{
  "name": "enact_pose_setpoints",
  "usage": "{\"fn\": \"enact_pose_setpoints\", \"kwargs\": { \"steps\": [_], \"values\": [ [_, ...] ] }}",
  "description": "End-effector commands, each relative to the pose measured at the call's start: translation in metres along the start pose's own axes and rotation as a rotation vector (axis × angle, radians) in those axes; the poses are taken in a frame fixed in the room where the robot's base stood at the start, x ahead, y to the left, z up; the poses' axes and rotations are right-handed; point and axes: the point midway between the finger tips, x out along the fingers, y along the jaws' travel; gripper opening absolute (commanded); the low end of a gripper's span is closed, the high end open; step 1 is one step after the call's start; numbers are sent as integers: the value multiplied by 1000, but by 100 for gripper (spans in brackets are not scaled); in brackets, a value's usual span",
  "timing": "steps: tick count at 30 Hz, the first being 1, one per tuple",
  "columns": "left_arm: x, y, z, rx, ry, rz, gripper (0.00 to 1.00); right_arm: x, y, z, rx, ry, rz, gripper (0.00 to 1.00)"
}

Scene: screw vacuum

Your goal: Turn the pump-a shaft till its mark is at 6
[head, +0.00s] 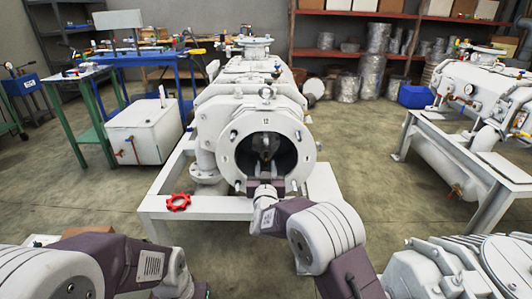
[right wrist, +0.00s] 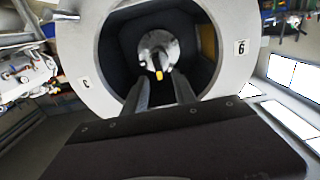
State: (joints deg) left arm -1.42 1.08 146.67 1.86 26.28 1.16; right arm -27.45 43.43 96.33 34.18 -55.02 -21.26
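The pump with the open round flange (head: 227,157) faces me in the middle of the head view, with a 12 label at its top. Its bore is dark. My right gripper (head: 263,180) is at the lower mouth of the bore. In the right wrist view, which looks upside down, its two fingers (right wrist: 160,92) are apart, with nothing between them. The metal shaft (right wrist: 158,46) lies deeper inside, beyond the fingertips. Its yellow mark (right wrist: 159,75) is at the picture's lower side of the shaft, which seems to be toward 12.
A red handwheel (head: 178,202) lies on the pump's white frame (head: 210,208). Studs stick out around the flange. Another white pump (head: 480,95) stands on a stand at right. A white tank (head: 145,130) and a green-legged table (head: 85,80) stand at left.

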Motion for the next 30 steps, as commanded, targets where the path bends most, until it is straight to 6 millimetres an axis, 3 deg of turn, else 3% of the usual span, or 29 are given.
{"fn": "enact_pose_setpoints", "kwargs": {
  "steps": [1, 7, 18, 19, 22, 30],
  "values": [
    [-13, 0, -2, 0, 1, 0, 36, 10, 1, -4, -1, -2, 3, 33],
    [3, 0, 1, 0, -1, 0, 36, 40, 1, 3, 0, 2, 2, 33],
    [4, 0, 0, 0, -1, 0, 36, 49, 1, 0, -1, -1, 1, 33],
    [4, 0, 0, 0, 0, 0, 36, 49, 1, 0, -1, -1, 1, 30],
    [4, 0, 0, 0, 0, 0, 36, 49, 1, 0, 0, 0, 1, 2],
    [4, 0, 0, 0, 0, 0, 36, 49, 1, 0, 6, 0, 1, 0]
  ]
}}
